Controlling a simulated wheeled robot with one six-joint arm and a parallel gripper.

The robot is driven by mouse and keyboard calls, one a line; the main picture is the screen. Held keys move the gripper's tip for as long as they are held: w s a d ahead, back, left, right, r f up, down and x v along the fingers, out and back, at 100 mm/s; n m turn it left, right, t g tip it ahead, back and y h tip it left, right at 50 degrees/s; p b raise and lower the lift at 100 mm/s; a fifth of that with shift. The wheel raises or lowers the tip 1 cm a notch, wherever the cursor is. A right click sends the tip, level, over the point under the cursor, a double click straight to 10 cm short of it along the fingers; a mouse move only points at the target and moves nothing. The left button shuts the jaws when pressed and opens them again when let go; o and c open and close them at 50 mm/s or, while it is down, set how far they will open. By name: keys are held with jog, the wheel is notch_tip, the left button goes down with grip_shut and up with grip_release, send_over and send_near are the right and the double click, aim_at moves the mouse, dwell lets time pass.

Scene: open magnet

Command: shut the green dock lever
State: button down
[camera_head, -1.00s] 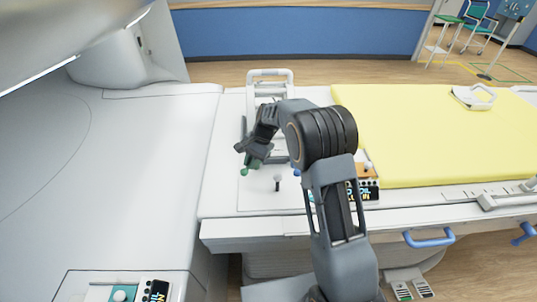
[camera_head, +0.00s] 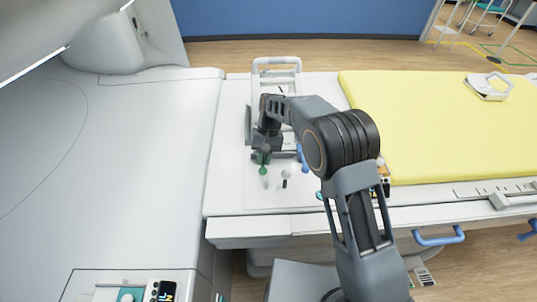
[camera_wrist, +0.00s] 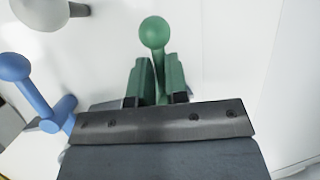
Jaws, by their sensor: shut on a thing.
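The green dock lever (camera_wrist: 154,33) has a round ball end and a thin stem in the wrist view. My gripper (camera_wrist: 157,75) is shut on its stem, with a finger on each side and the ball sticking out beyond the fingertips. In the head view the lever's ball (camera_head: 263,170) shows just below my gripper (camera_head: 264,153), over the white deck left of the yellow pad. The lever's base is hidden behind my gripper, so I cannot tell its exact angle to the dock.
A blue lever (camera_wrist: 15,68) stands close on the left in the wrist view. A pale knob on a dark stem (camera_wrist: 45,10) is above it. A yellow pad (camera_head: 430,130) lies to the right in the head view. The white deck around the lever is mostly clear.

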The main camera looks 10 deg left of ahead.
jog(key=shift+s+f, duration=0.2)
jog(key=shift+f, duration=0.05)
jog(key=c, duration=1.1)
grip_release()
jog(key=shift+s, duration=0.15)
jog(key=shift+d+r, duration=0.1)
jog(key=shift+r, duration=0.1)
jog(key=shift+w+r, duration=0.25)
jog(key=shift+w, duration=0.05)
jog(key=v, duration=1.3)
